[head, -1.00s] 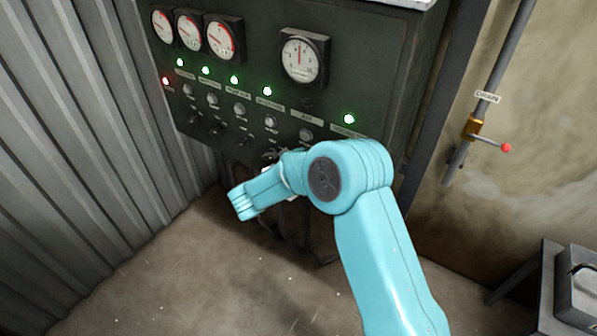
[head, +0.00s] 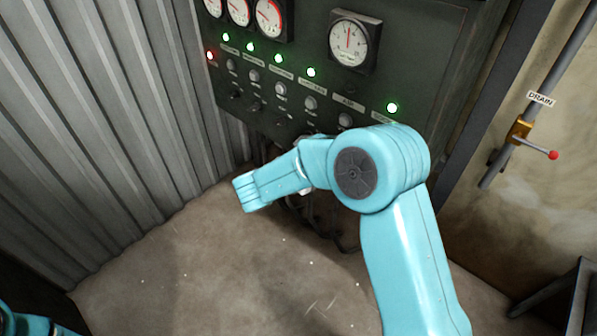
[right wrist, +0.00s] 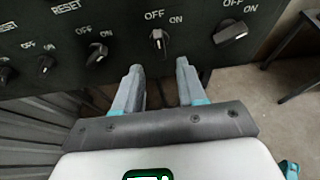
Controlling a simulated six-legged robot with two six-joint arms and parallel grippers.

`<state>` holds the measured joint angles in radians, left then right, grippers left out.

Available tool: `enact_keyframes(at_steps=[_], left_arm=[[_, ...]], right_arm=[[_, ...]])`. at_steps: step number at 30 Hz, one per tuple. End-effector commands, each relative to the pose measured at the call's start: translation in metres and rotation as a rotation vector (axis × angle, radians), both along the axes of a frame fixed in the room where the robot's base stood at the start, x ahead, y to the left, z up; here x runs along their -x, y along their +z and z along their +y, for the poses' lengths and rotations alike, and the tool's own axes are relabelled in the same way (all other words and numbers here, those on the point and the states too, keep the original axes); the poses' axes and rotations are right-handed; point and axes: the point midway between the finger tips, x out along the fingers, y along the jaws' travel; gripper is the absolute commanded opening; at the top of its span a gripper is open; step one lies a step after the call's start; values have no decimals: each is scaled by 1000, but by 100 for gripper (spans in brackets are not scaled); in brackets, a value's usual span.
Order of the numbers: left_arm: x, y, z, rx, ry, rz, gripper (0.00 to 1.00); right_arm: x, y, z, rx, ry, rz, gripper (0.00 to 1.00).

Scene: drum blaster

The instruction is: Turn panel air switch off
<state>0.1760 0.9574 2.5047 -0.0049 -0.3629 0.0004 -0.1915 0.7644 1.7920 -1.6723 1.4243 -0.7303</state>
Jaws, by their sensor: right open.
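The dark control panel (head: 300,75) with gauges, lit lamps and switches stands ahead in the head view. A label that looks like AIR (head: 349,104) sits below the right gauge. In the right wrist view, a rotary switch (right wrist: 158,41) marked OFF and ON is just ahead of my right gripper (right wrist: 158,72), lined up between its fingers. The gripper is open and empty, with its tips apart from the knob. The knob's handle points roughly upright; its exact setting is unclear. In the head view my right arm hides the gripper and the lower panel. My left gripper is out of view.
Another OFF/ON switch (right wrist: 232,31) is to the right, its handle tilted toward ON. An OFF/ON switch (right wrist: 97,52) is to the left. A drain valve (head: 522,130) with a red-tipped lever is on the right wall. Corrugated metal (head: 110,90) lines the left.

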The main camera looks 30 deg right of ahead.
Motion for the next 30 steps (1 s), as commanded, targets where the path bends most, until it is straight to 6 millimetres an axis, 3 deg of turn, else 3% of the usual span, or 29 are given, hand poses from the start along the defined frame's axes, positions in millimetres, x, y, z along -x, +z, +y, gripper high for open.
enact_keyframes(at_steps=[6,12,30], left_arm=[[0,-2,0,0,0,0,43],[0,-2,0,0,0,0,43],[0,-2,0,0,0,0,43]], right_arm=[[18,21,47,0,4,-2,40],[28,30,68,0,0,0,40],[30,31,73,-4,-2,3,40]])
